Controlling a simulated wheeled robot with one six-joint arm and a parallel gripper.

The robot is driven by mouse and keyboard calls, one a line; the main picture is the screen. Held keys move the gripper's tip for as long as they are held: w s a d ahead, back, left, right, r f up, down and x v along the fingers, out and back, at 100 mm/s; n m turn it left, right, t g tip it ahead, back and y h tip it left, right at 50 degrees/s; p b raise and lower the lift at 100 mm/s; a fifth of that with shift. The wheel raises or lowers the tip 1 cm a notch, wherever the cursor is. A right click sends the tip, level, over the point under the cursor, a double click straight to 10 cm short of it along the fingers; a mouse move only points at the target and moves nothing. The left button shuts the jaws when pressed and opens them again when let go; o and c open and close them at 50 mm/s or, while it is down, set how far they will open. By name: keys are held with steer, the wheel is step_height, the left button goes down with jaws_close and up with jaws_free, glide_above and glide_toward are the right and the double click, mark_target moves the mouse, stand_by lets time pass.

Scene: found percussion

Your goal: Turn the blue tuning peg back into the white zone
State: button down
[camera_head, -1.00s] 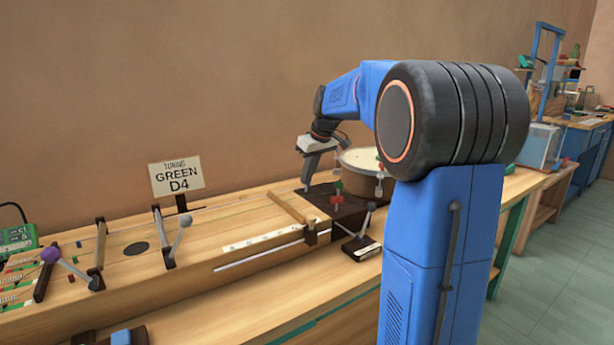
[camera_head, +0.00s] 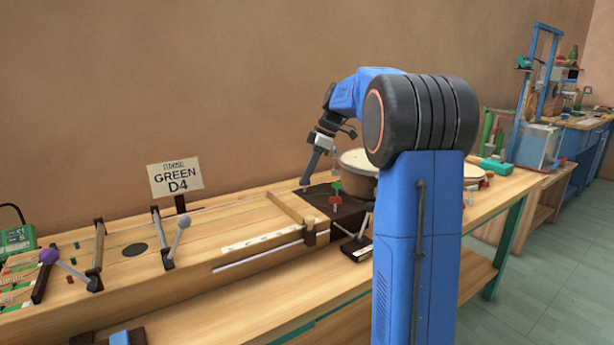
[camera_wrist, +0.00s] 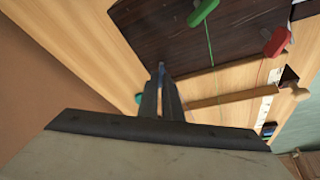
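My gripper (camera_head: 305,183) points down at the far side of the dark peg block (camera_head: 350,205) at the right end of the long wooden string instrument. In the wrist view, its two fingers (camera_wrist: 161,78) stand close together with a small piece of the blue peg (camera_wrist: 161,67) showing between their tips. The fingers hide most of that peg. I cannot make out the white zone or where the peg points. A green peg (camera_wrist: 203,12) and a red peg (camera_wrist: 277,41) stand apart from my fingers; another green piece (camera_wrist: 139,98) shows beside them.
A sign reading "GREEN D4" (camera_head: 175,178) stands behind the instrument. A drum (camera_head: 360,160) is right of the peg block. A wooden bridge (camera_head: 291,208) and a white marked strip (camera_head: 258,241) lie left of it. A small lever device (camera_head: 357,247) sits in front.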

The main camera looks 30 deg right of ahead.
steer(key=shift+n+g, duration=0.3)
steer(key=shift+n, duration=0.3)
steer(key=c, duration=1.9)
jaws_free()
steer(key=shift+c, duration=0.2)
steer(key=v, duration=1.7)
steer(key=shift+d+r, duration=0.15)
steer(key=shift+d, duration=0.05)
steer(key=shift+s, duration=0.1)
